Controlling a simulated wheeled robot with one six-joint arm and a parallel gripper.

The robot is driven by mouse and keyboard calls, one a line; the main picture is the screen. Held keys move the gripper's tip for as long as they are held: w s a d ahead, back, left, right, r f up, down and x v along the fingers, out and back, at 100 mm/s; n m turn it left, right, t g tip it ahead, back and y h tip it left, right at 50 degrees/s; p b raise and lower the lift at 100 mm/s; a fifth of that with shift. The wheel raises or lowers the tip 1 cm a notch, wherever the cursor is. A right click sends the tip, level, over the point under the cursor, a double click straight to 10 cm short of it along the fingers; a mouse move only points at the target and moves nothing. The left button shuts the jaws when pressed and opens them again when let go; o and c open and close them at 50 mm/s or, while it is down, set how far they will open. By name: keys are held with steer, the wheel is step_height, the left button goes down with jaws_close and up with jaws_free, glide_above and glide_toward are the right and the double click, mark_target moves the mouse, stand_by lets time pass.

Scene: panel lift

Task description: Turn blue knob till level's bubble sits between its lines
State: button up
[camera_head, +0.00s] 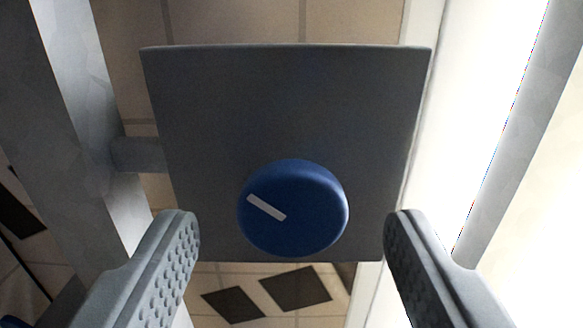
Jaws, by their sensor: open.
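The blue knob (310,210) is a round disc with a white pointer mark on its face, running from upper left to lower right on its left half. It sits on the lower part of a dark grey square plate (280,105). My gripper (291,228) is open, with one finger to the left of the knob and one to the right. Gaps show between both fingers and the knob, and neither seems to touch it. The level and its bubble are not in view.
A grey metal post (75,100) stands at the left, with a short bracket (138,154) reaching to the plate. A bright white panel (480,90) and a grey rail (525,125) are at the right. Tiled floor (290,22) with dark diamonds lies below.

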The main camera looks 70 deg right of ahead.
steer(key=shift+x, duration=0.8)
steer(key=c, duration=0.9)
steer(key=m, duration=0.3)
steer(key=shift+m, duration=0.4)
steer(key=shift+s+m, duration=0.1)
steer(key=shift+m, duration=1.8)
